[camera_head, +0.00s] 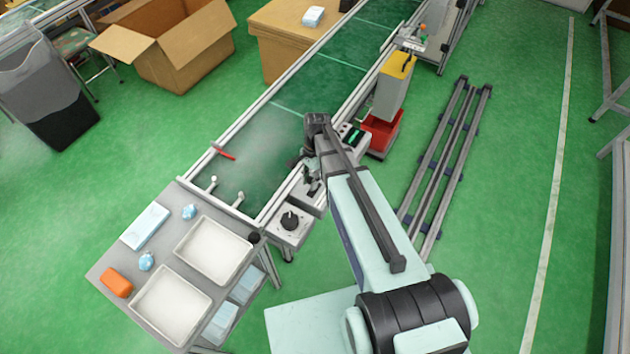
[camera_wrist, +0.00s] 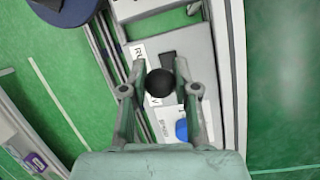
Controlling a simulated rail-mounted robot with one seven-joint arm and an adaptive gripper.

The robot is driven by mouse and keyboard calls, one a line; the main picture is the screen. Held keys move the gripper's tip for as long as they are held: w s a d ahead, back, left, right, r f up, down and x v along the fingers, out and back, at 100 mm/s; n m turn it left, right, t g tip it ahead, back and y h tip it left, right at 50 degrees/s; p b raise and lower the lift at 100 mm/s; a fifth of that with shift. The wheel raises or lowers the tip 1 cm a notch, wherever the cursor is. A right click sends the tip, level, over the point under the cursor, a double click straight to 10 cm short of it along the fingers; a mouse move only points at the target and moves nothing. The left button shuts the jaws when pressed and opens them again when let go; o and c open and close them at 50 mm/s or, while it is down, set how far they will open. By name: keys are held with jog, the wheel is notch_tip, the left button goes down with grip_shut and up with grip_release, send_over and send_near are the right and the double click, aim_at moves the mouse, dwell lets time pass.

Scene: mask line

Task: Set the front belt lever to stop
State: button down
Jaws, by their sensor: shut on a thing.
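In the wrist view, my gripper (camera_wrist: 160,84) is shut on a round black lever knob (camera_wrist: 160,82), with one finger on each side. The lever stands on a pale grey control box (camera_wrist: 192,52) beside the belt. A dark slot (camera_wrist: 168,60) shows just above the knob. A white label starting with "RU" lies at the slot's upper left, and a second label lies lower, partly hidden by the fingers. In the head view, my arm covers most of the gripper, near the belt's side boxes (camera_head: 306,200). I cannot tell the lever's exact setting.
The green conveyor belt (camera_head: 262,150) runs alongside. A box with a black dial (camera_head: 290,220) stands at its near end. A blue button (camera_wrist: 181,130) sits close to the fingers. A table with white trays (camera_head: 212,250) is at lower left, and a red bin (camera_head: 381,133) lies beyond.

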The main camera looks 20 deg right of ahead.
jog(key=shift+w+d+r, duration=0.1)
jog(key=shift+w+d, duration=0.7)
jog(key=shift+w, duration=0.15)
jog(key=c, duration=0.9)
grip_release()
jog(key=shift+o, duration=0.2)
jog(key=shift+r, duration=0.1)
jog(key=v, duration=1.1)
jog(key=shift+r, duration=0.4)
